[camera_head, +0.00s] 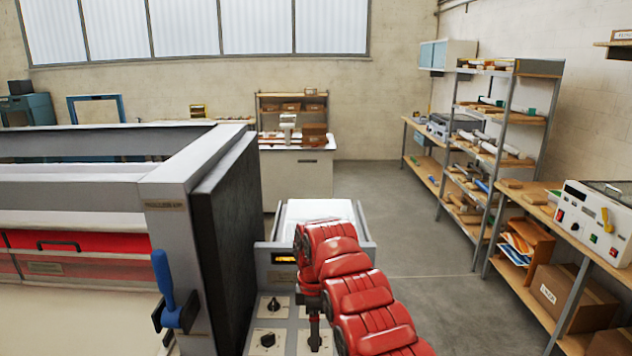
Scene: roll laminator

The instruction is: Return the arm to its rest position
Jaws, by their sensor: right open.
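My right arm comes in from the lower right in red segments. My right gripper (314,330) hangs below it over the control panel (292,341), small and dark. Its jaws are open; its fingertips are hard to make out, and I cannot tell whether they touch the panel. The roll laminator (171,187) fills the left side, with a grey frame, a red front cover (70,247) and a blue lever (165,285). Two black knobs, one upper (274,304) and one lower (268,340), show left of the gripper. My left gripper is out of view.
A small lit display (284,258) sits above the knobs, partly beside my arm. A white-topped bench (295,178) stands behind. Shelves (505,120) and a workbench with a white device (590,222) line the right wall. Grey floor (445,285) is clear between.

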